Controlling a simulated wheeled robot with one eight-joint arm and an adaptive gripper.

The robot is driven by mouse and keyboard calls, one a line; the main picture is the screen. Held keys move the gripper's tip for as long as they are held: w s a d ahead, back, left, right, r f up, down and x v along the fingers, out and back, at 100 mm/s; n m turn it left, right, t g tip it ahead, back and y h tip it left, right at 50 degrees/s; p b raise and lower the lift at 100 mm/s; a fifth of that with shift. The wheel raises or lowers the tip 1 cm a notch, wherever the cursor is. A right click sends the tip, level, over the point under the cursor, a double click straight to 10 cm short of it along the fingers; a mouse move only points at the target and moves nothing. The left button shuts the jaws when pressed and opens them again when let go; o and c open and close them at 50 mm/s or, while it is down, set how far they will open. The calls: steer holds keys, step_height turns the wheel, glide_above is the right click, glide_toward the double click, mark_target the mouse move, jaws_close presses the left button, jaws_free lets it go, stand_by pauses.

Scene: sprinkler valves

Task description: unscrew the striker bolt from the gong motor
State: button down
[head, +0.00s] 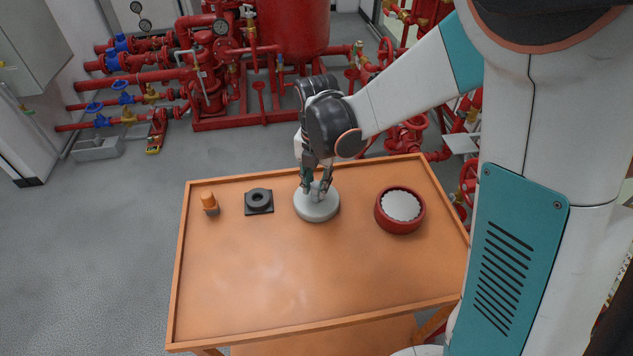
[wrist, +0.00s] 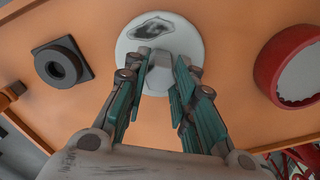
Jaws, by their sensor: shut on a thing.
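The gong motor is a round pale grey-white body (head: 318,212) on the orange table, and it fills the top middle of the wrist view (wrist: 188,37). My gripper (head: 316,190) reaches down onto it from above. In the wrist view my gripper's two teal-padded fingers (wrist: 162,66) close around a pale grey bolt head (wrist: 160,76), the striker bolt. The bolt stands at the motor's centre and its lower part is partly hidden by the fingers. I cannot tell whether its thread is still engaged.
A red ring-shaped gong with a pale face (head: 401,207) stands right of the motor. A black square block with a round ring (head: 259,201) and a small orange-topped part (head: 209,203) stand left. The table's (head: 300,285) front half is clear; its edge is raised.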

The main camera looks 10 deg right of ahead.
mark_target(317, 184)
steer(key=shift+r, duration=0.15)
steer(key=shift+r+p, duration=2)
steer(key=shift+r, duration=0.55)
